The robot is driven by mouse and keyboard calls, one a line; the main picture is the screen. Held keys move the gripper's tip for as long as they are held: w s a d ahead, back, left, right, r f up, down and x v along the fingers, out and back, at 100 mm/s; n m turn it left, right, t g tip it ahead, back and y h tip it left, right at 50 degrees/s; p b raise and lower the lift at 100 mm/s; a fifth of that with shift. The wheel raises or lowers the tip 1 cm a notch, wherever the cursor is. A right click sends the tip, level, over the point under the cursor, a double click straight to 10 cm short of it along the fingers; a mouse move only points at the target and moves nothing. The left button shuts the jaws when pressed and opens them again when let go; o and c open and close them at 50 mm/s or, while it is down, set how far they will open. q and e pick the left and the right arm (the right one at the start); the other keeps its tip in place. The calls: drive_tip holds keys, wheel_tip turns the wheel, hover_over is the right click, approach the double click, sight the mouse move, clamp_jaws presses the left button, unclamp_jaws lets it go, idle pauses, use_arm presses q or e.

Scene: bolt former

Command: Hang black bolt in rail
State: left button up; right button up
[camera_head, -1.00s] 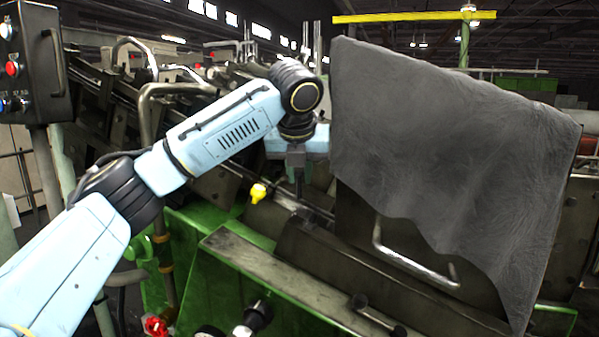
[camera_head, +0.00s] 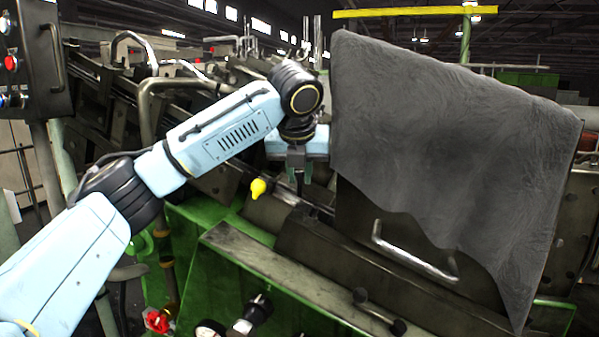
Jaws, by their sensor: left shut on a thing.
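My left gripper (camera_head: 298,184) points down over the machine, just left of the grey cloth. It is shut on a small dark thing, which I take to be the black bolt; its shape is too small and dark to make out between the fingers. The dark rail (camera_head: 318,209) runs diagonally down to the right beneath the fingertips. I cannot tell whether the bolt touches the rail. My right gripper is not in view.
A grey cloth (camera_head: 450,150) drapes over the machine on the right. A metal handle (camera_head: 412,258) shows below it. A yellow knob (camera_head: 258,188) sits left of the gripper. A control box (camera_head: 35,60) stands at the far left. A green machine body (camera_head: 215,262) lies in front.

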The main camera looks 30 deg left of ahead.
use_arm(q)
drive_tip(key=shift+f, duration=0.35)
drive_tip(key=shift+f, duration=0.2)
drive_tip(key=shift+f, duration=0.15)
drive_tip(key=o, duration=0.9)
drive_tip(key=shift+s+d, duration=0.1)
drive_tip(key=shift+s, duration=0.05)
drive_tip(key=shift+f, duration=0.1)
drive_tip(key=o, duration=0.4)
drive_tip(key=shift+f, duration=0.1)
